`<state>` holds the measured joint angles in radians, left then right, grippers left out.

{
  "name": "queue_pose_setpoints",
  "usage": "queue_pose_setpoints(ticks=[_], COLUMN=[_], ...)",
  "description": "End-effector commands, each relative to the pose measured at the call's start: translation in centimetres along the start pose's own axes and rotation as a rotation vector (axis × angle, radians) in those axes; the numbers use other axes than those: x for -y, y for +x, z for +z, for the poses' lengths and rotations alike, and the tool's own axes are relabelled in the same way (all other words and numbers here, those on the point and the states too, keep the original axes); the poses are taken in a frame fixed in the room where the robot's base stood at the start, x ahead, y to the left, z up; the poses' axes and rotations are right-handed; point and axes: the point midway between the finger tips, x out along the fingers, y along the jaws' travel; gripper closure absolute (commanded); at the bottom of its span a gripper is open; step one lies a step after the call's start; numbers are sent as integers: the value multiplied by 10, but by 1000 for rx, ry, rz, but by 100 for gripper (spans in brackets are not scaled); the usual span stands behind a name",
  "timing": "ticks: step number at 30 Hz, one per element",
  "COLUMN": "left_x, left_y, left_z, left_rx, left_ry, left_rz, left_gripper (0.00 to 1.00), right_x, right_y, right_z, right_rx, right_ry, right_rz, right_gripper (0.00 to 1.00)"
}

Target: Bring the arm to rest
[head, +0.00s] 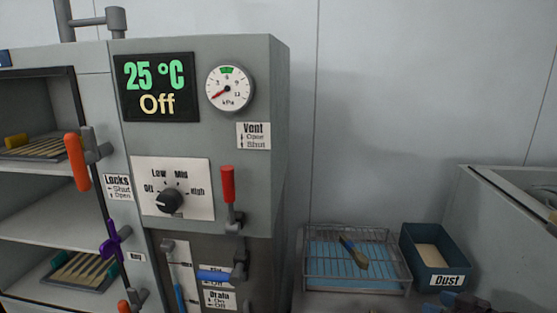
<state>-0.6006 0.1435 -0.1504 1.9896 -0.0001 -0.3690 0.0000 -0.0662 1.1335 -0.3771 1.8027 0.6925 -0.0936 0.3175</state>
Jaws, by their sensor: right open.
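Only a small dark part of my right gripper (462,303) shows at the bottom edge of the head view, just below the blue dust bin (408,250). It is open, and no object shows between its fingers. Most of it is cut off by the frame edge. My left gripper is out of view. The press cabinet (262,140) stands on the left, apart from the gripper. Its display (158,87) reads 25 °C and Off. The gauge needle (221,93) points to the lower left.
A wire basket (312,268) on a blue mat holds a brush (353,252). A grey box (500,190) stands at the right. A red vent lever (228,184), an orange lock handle (76,162) and a blue lever (213,276) stick out from the cabinet. Trays with wooden pieces sit on its open shelves.

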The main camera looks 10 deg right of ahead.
Motion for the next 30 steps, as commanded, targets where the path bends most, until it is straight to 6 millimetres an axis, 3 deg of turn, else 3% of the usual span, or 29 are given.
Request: queue_pose_setpoints(ticks=[5, 14, 22, 30], left_x=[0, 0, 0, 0], left_y=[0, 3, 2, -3], left_z=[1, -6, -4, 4], left_rx=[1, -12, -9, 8], left_ry=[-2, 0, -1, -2], left_rz=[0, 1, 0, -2], left_gripper=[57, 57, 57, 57], right_x=[2, 46, 101, 155], right_y=[1, 10, 5, -15], right_z=[1, 25, 69, 115], right_rx=[39, 33, 44, 84], right_ry=[-213, -341, -330, -217], right_rz=[20, 44, 97, 189], right_gripper=[40, 40, 40, 40])
